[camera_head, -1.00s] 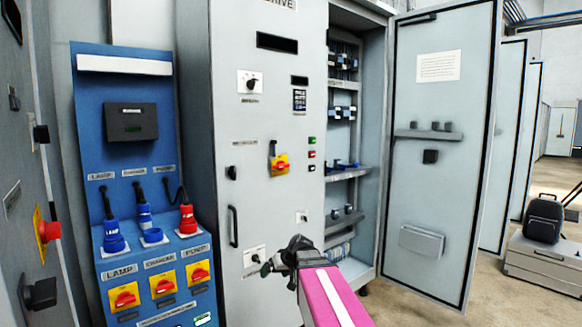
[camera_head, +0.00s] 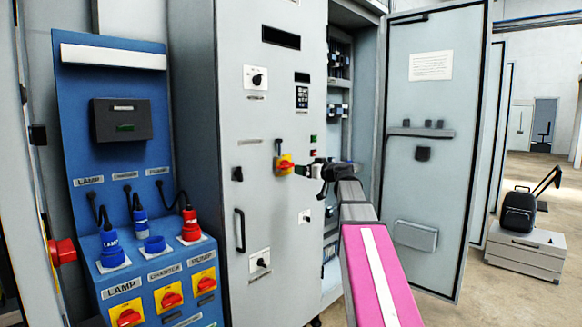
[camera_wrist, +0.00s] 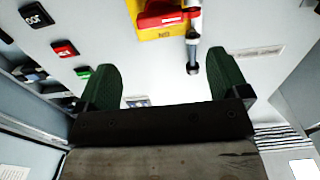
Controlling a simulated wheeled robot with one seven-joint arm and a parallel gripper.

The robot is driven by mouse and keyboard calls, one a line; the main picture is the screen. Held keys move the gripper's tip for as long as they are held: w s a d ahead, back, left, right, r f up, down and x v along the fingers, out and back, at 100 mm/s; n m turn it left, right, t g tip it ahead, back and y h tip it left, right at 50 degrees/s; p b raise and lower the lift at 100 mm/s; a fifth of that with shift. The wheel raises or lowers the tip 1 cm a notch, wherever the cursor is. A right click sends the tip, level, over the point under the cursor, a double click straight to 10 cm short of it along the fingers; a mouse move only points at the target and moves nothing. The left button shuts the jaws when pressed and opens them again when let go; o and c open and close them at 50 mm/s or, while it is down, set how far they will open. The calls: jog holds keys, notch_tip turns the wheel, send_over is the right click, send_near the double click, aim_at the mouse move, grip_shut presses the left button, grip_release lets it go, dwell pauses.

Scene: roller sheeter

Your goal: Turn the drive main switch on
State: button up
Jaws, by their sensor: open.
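The drive main switch (camera_head: 285,166) is a red rotary handle on a yellow plate on the drive cabinet's front. In the wrist view the red handle (camera_wrist: 160,15) and yellow plate show at the top edge, partly cut off. A grey and black lever-like piece (camera_wrist: 193,50) sits beside the handle; in the head view it stands just above the switch. My gripper (camera_head: 310,169) is just right of the switch in the head view, close to the panel. In the wrist view its two green fingers (camera_wrist: 163,76) are apart with nothing between them. Contact with the switch is not visible.
Green, red and black push buttons (camera_wrist: 63,49) sit beside the switch. The open cabinet door (camera_head: 430,200) stands to the right. A blue panel (camera_head: 118,165) with plugs and red-yellow switches is at left. A door handle (camera_head: 239,230) is below left of the switch.

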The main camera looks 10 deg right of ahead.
aim_at(290, 165)
jog(key=x, duration=1)
jog(key=c, duration=0.9)
